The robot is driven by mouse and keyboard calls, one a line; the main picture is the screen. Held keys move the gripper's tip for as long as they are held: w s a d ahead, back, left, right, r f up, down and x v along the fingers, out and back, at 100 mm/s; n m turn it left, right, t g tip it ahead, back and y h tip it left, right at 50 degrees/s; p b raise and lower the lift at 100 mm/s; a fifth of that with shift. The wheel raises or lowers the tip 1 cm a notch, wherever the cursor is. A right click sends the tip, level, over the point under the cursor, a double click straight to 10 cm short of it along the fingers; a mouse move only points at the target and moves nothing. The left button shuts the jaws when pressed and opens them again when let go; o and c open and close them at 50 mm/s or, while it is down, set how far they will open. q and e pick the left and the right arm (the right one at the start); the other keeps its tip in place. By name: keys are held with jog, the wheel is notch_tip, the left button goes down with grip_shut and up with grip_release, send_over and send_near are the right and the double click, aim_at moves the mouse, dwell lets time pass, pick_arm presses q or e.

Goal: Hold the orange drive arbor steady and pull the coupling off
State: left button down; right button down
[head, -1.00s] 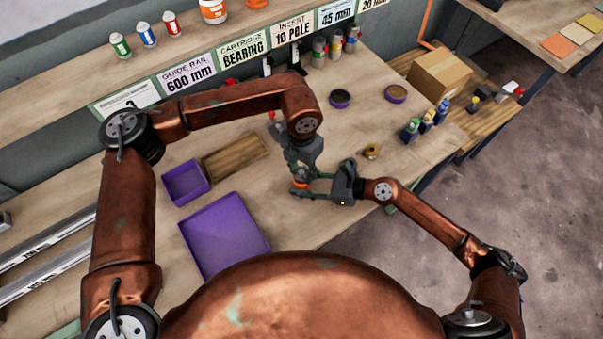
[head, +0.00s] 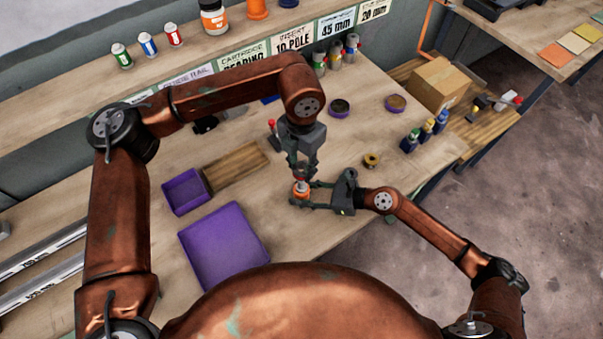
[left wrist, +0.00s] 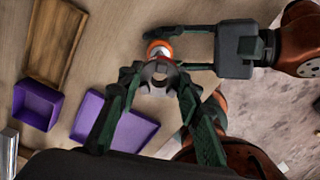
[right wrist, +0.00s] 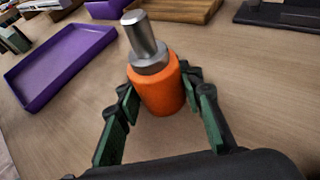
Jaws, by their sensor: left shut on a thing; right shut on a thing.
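The orange drive arbor (right wrist: 158,92) stands upright on the bench, its bare steel shaft (right wrist: 147,40) pointing up in the right wrist view. In the head view the arbor (head: 300,190) is small and partly hidden by my grippers. My right gripper (right wrist: 160,85) is shut around the orange body, one finger on each side. My left gripper (left wrist: 156,76) is shut on the coupling (left wrist: 150,76), a grey piece with an opening. In the head view my left gripper (head: 303,170) points down just over the arbor. No coupling shows on the visible shaft in the right wrist view.
A small brass-coloured part (head: 371,160) and several small bottles (head: 425,132) stand to the right. Bare bench surrounds the arbor.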

pick_arm(q)
jog(key=shift+r, duration=0.95)
pick_arm(e)
jog(key=c, duration=1.2)
grip_release()
jog(key=shift+c, duration=0.2)
jog(key=v, duration=1.2)
jog(key=shift+w+d, duration=0.1)
